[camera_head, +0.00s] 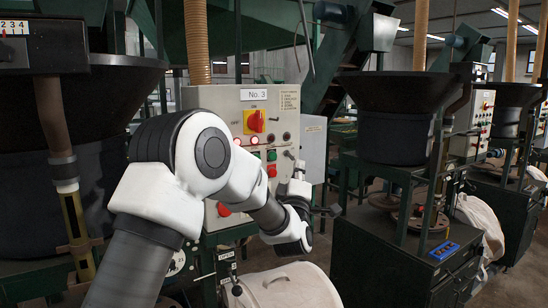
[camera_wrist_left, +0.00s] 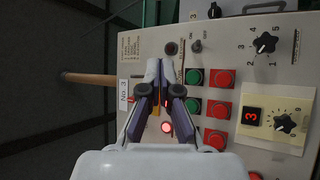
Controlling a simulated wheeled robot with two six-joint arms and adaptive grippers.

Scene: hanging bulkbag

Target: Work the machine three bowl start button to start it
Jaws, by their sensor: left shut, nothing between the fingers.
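The machine's control panel (camera_head: 225,100), labelled No. 3, is a pale box in the middle of the head view. It fills much of the left wrist view (camera_wrist_left: 255,85), turned sideways. Green buttons (camera_wrist_left: 194,76) and (camera_wrist_left: 193,106) sit beside red buttons (camera_wrist_left: 221,79); their small labels are unreadable, so I cannot tell which is the bowl start button. A green button (camera_head: 271,155) also shows in the head view. My left gripper (camera_head: 299,168) is at the panel's right side there. In the wrist view its fingers (camera_wrist_left: 160,88) are shut, empty, and partly cover the panel. Contact cannot be told.
A red rotary switch on yellow (camera_head: 254,121) is on the panel. A lit red lamp (camera_wrist_left: 167,127), dials (camera_wrist_left: 264,42) and a red display reading 3 (camera_wrist_left: 252,115) are also there. Dark bowls (camera_head: 390,115) stand at the right. A pale lidded drum (camera_head: 285,288) is below.

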